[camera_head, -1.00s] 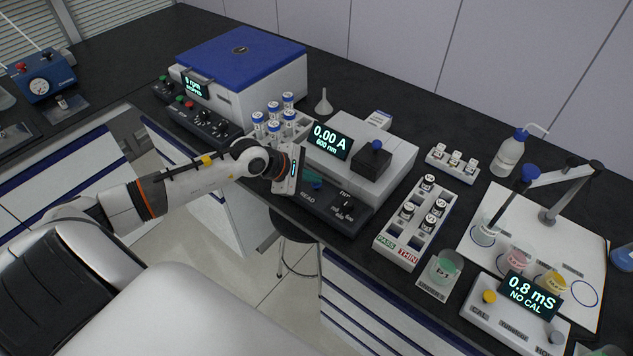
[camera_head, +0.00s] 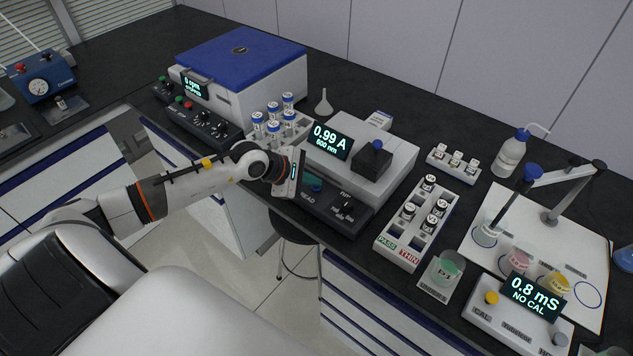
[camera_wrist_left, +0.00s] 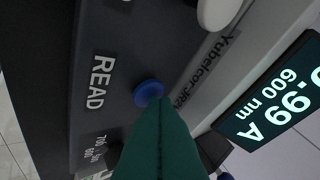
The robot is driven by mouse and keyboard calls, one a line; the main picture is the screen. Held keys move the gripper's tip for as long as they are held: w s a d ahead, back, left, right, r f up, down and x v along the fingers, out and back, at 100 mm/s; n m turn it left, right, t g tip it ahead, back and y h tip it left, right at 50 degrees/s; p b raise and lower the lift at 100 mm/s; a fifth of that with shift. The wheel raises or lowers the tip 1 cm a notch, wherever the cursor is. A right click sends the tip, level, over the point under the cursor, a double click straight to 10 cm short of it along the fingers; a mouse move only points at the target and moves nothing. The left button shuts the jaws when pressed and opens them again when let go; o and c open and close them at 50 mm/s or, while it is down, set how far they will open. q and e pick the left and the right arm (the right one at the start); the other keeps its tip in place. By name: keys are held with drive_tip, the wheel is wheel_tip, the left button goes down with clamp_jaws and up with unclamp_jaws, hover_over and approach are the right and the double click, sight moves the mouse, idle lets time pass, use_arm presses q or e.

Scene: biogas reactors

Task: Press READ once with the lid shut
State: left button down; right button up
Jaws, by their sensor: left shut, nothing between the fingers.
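The photometer (camera_head: 400,152) is a pale grey box with a dark front panel. Its display (camera_head: 328,140) reads 0.99 A, 600 nm; this display (camera_wrist_left: 285,98) also shows in the left wrist view. Its black lid (camera_head: 371,163) with a dark blue knob sits down on the housing and looks shut. The round blue READ button (camera_wrist_left: 148,92) is beside the READ label in the left wrist view. My left gripper (camera_head: 315,186) is shut and empty over the front panel. Its green fingertips (camera_wrist_left: 157,104) overlap the button's edge; I cannot tell whether they touch it. My right gripper is out of view.
A rack of blue-capped tubes (camera_head: 286,126) stands close behind my left gripper. A white vial rack (camera_head: 416,244) stands right of the photometer. A blue-lidded centrifuge (camera_head: 245,60) is at the back left. A conductivity meter (camera_head: 512,310) is at the right.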

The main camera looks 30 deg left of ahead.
use_arm(q)
drive_tip(key=shift+r+p, duration=0.8)
drive_tip(key=shift+r, duration=0.45)
wheel_tip(320, 180, up, 5)
drive_tip(key=p, duration=0.2)
drive_tip(key=shift+p, duration=0.4)
idle(0.3)
